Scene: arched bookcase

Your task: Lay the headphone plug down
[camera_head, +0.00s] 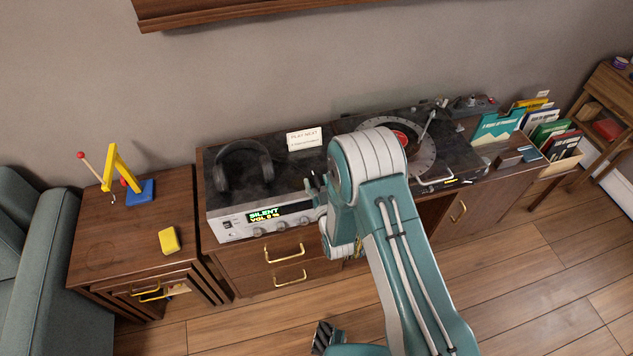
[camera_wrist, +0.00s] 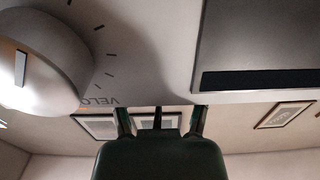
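Dark headphones (camera_head: 243,165) lie on the black top of the silver amplifier (camera_head: 232,228), at its left end. The headphone plug cannot be made out for certain in either view. In the wrist view my gripper (camera_wrist: 160,115) has its two dark fingers spread apart, with visible gaps between them. A thin dark piece stands between the fingers; I cannot tell whether it is the plug or part of the gripper. The amplifier's front (camera_wrist: 150,50) is close by, upside down.
A large knob (camera_wrist: 38,58) is close in the wrist view. A white card (camera_head: 304,139) stands behind the amplifier top. A turntable (camera_head: 425,155) and record sleeves (camera_head: 498,127) are to the right. A yellow block (camera_head: 169,240) and a blue-based toy (camera_head: 140,192) sit on the left cabinet.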

